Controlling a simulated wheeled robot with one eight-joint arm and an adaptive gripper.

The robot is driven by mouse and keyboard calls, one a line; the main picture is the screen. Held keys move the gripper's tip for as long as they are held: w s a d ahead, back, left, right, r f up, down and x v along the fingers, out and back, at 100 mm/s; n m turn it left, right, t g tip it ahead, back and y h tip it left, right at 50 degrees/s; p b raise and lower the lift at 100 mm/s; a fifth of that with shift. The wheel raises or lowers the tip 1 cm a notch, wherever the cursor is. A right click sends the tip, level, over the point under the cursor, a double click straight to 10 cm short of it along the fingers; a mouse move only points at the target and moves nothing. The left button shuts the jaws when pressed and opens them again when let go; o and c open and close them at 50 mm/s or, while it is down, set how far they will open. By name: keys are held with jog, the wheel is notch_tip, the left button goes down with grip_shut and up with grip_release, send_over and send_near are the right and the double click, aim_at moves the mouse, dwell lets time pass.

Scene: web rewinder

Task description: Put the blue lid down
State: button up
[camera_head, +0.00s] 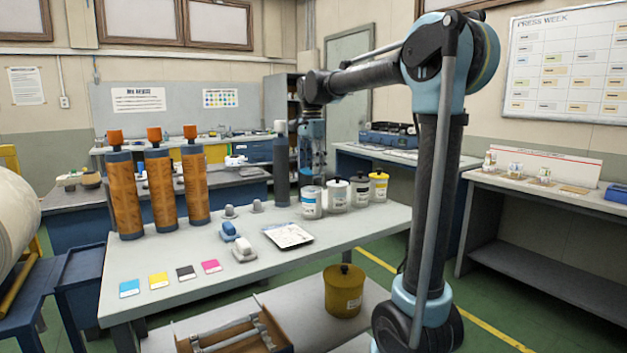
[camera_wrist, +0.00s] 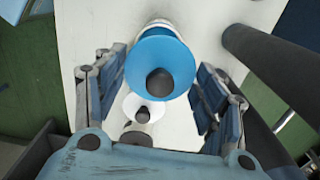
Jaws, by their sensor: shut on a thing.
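The blue lid (camera_wrist: 160,58) is a round blue disc with a dark knob in the wrist view. It sits between the two fingers of my gripper (camera_wrist: 158,80), which is shut on it. In the head view my gripper (camera_head: 312,155) points down over the near end of the can row, and the blue lid (camera_head: 314,174) shows small under it. Just below is a white can (camera_head: 311,204) with a blue label. The lid appears a little above this can; whether they touch I cannot tell. A pale rim shows beyond the lid in the wrist view.
A dark cylinder (camera_head: 281,165) stands behind left. A tablet-like pad (camera_head: 287,235) lies in front. The bench (camera_head: 345,229) is bare at its front right.

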jog(key=shift+f, duration=2.1)
jog(key=shift+f, duration=0.6)
jog(key=o, duration=0.9)
jog(key=shift+r, duration=0.1)
